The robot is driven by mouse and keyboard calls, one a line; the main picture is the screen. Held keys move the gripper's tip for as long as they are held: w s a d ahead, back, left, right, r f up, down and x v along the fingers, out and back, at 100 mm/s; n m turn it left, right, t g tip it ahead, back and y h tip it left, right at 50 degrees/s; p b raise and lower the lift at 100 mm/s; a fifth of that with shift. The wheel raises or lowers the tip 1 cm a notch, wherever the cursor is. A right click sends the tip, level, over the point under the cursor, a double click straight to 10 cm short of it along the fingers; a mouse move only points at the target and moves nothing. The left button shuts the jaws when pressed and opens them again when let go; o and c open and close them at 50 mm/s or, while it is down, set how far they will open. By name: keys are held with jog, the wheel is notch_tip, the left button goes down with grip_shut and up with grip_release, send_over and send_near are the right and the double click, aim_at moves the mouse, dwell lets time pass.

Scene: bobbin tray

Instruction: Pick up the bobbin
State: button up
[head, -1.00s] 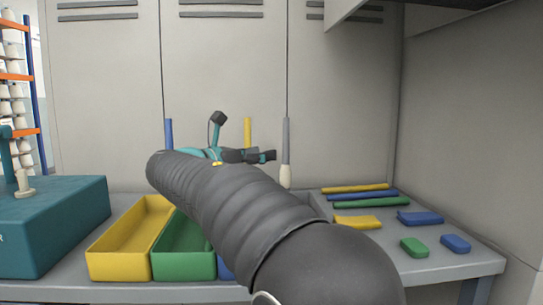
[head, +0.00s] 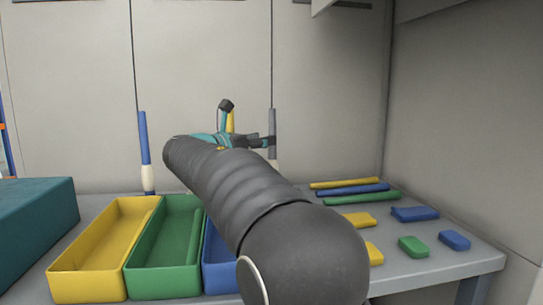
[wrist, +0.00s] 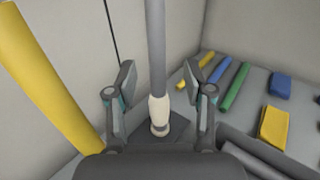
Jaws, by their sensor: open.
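A grey upright bobbin (head: 272,122) with a cream foot stands at the back of the table. In the wrist view the grey bobbin (wrist: 156,50) rises between my two open fingers, its cream foot on a dark square base. My gripper (head: 266,142) overlaps the grey bobbin in the head view; in the wrist view my gripper (wrist: 160,85) shows a gap on each side of it. A yellow upright bobbin (head: 231,120) stands to the left, partly hidden by my arm. A blue upright bobbin (head: 144,140) stands farther left.
Yellow (head: 68,256), green (head: 140,272) and blue (head: 219,278) trays stand at the front left. Yellow, blue and green rods (head: 362,198) lie at the right, with several small blocks (head: 413,247) before them. A wall stands close behind.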

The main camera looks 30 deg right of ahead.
aim_at(272, 151)
jog(key=x, duration=0.5)
jog(key=shift+w+f, duration=0.2)
jog(key=shift+f, duration=0.1)
grip_shut()
